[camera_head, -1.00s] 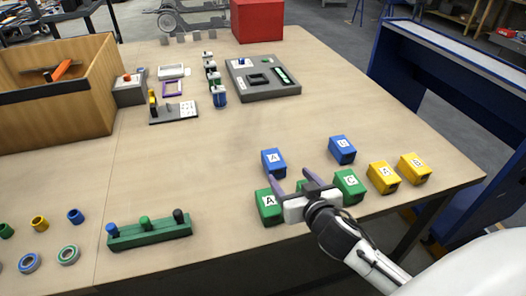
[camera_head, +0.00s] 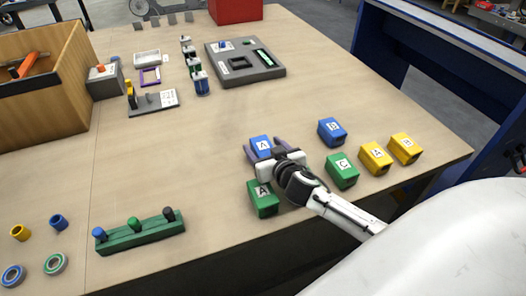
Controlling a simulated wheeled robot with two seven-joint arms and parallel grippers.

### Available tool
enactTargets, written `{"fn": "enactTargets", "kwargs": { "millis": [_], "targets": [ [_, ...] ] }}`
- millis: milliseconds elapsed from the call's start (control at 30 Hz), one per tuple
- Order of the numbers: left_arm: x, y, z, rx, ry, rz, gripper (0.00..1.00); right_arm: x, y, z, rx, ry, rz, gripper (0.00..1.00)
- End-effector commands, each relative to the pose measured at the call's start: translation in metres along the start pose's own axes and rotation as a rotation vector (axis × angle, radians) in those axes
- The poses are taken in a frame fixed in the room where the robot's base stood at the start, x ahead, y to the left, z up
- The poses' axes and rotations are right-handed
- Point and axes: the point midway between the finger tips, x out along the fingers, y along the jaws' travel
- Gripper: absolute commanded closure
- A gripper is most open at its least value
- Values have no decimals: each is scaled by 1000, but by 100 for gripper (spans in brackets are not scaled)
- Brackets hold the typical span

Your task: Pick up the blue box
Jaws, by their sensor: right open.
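Two blue boxes show in the head view. The blue box marked A (camera_head: 261,144) sits on the table between the fingers of my right gripper (camera_head: 264,147). The gripper is open, with a finger on each side of that box; I cannot tell whether they touch it. The other blue box (camera_head: 332,132) stands to the right, apart from the gripper. My left gripper is not in view.
Green boxes (camera_head: 263,198) and (camera_head: 341,171) stand close around my right gripper. Yellow boxes (camera_head: 376,158) and (camera_head: 405,148) stand near the right edge. A green peg holder (camera_head: 140,236) lies front left. The table's middle (camera_head: 200,140) is clear.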

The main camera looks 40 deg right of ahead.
Motion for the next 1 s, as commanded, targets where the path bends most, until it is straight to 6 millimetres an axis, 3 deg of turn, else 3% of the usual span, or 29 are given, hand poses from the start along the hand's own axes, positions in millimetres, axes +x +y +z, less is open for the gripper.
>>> {"fn": "enactTargets", "kwargs": {
  "millis": [333, 700, 1000],
  "targets": [
    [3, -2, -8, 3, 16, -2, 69, 8, 0, 0, -1, -1, 1, 35],
    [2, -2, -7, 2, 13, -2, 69, 8, 0, 0, -1, -1, 1, 98],
    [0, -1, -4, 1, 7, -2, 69, 7, 0, -6, 0, 8, -1, 100]
  ]
}}
